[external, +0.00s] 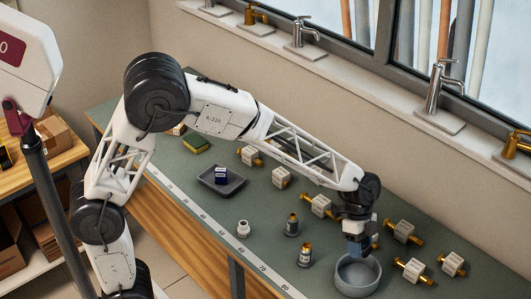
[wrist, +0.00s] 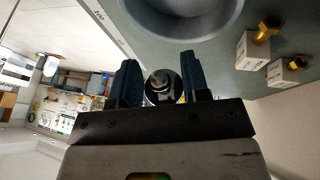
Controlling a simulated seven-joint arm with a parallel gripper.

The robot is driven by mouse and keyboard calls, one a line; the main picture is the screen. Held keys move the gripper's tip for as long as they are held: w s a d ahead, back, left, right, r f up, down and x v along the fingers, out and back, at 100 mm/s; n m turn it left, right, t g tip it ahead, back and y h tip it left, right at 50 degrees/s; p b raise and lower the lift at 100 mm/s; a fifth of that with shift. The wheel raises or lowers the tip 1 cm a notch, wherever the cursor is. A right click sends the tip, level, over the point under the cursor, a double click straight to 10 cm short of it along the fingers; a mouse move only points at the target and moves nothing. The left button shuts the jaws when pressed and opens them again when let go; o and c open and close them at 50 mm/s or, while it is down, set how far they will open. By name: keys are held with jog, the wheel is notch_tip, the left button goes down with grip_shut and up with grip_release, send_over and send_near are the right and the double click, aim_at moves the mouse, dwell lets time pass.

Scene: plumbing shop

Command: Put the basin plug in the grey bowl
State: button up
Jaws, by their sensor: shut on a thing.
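The grey bowl (external: 357,290) stands near the front right of the bench in the external view. It also shows at the top of the wrist view (wrist: 205,34). My gripper (external: 356,252) points down right at the bowl, over its back rim as seen in the external view. In the wrist view my gripper (wrist: 160,84) is shut on the basin plug (wrist: 162,80), a small round metallic piece between the two blue fingers. In the external view the fingers hide the plug. I cannot tell how high the plug is above the bowl.
Several white blocks with brass fittings (external: 404,231) stand around the bowl's right and back. Two small bottles (external: 305,255) and a white fitting (external: 243,229) stand to its left. A measuring strip (external: 235,250) runs along the front edge.

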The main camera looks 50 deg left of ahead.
send_near(356, 284)
jog(key=shift+x, duration=2.2)
jog(key=shift+w, duration=0.1)
jog(key=o, duration=1)
jog(key=shift+r, duration=0.1)
notch_tip(356, 284, up, 7)
jog(key=shift+a, duration=0.1)
